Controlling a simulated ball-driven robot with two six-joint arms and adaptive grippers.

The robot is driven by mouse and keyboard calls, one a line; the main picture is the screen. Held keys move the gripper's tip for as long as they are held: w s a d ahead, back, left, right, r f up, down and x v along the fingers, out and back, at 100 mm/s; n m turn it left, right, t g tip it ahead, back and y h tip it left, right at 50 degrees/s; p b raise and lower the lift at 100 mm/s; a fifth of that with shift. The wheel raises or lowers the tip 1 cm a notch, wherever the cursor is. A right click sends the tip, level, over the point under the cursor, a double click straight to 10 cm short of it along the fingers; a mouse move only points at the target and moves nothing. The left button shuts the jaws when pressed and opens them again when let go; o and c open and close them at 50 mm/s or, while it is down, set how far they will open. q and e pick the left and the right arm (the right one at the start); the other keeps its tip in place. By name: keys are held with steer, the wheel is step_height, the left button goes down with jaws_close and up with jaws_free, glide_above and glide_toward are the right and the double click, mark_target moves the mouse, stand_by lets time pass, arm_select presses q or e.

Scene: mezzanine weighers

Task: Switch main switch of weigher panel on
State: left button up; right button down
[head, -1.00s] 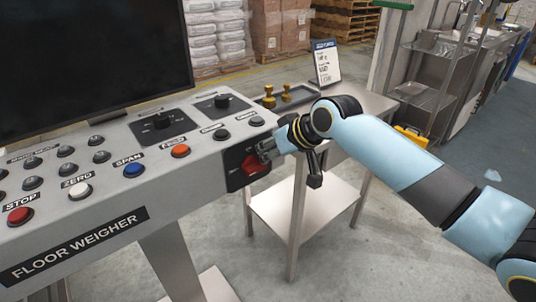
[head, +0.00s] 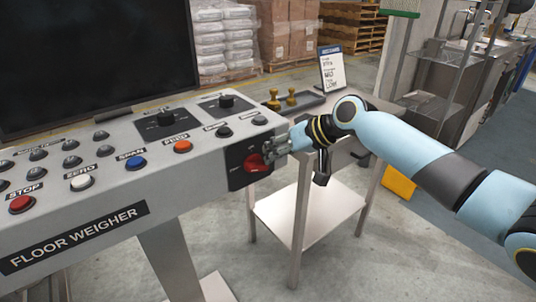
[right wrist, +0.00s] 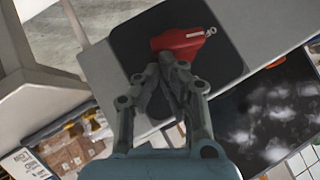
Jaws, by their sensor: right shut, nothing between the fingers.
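The weigher panel (head: 110,205), a grey sloped console marked FLOOR WEIGHER, fills the left of the head view. Its main switch (head: 256,162) is a red rotary handle on a black plate (head: 237,172) at the panel's right end. In the right wrist view the red handle (right wrist: 183,42) lies nearly crosswise, its white-marked end to the right. My right gripper (head: 271,151) is shut and empty, just beside the handle; its fingertips also show in the right wrist view (right wrist: 171,60), close against the handle's lower edge. I cannot tell whether they touch. My left gripper is not in view.
A metal side table (head: 300,205) stands right of the panel, under my right arm, with a tray (head: 300,102), brass weights and a sign (head: 331,68) on it. A dark screen (head: 90,60) rises behind the panel. Coloured buttons and black knobs cover the panel top.

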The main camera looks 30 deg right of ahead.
steer(key=f+m+y+b, duration=0.1)
steer(key=y+b, duration=0.1)
steer(key=b, duration=0.2)
steer(key=f+m+t+y+b, duration=0.1)
steer(key=y+b, duration=0.1)
steer(key=b, duration=0.2)
steer(key=d+f+m+y+b, duration=0.1)
steer(key=f+m+y+b, duration=0.1)
steer(key=b, duration=0.3)
arm_select(q)
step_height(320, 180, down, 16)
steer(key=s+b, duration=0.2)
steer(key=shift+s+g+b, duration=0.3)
steer(key=shift+b, duration=0.05)
arm_select(e)
steer(key=shift+f+m+t+y, duration=0.3)
steer(key=shift+m+t+y, duration=0.2)
steer(key=shift+m+y, duration=0.3)
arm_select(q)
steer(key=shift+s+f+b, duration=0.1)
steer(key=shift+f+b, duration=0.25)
arm_select(e)
steer(key=shift+a+f, duration=0.1)
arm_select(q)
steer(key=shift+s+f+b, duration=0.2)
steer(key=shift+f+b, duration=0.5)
arm_select(e)
steer(key=shift+a+f+y, duration=0.1)
steer(key=shift+f+y, duration=0.2)
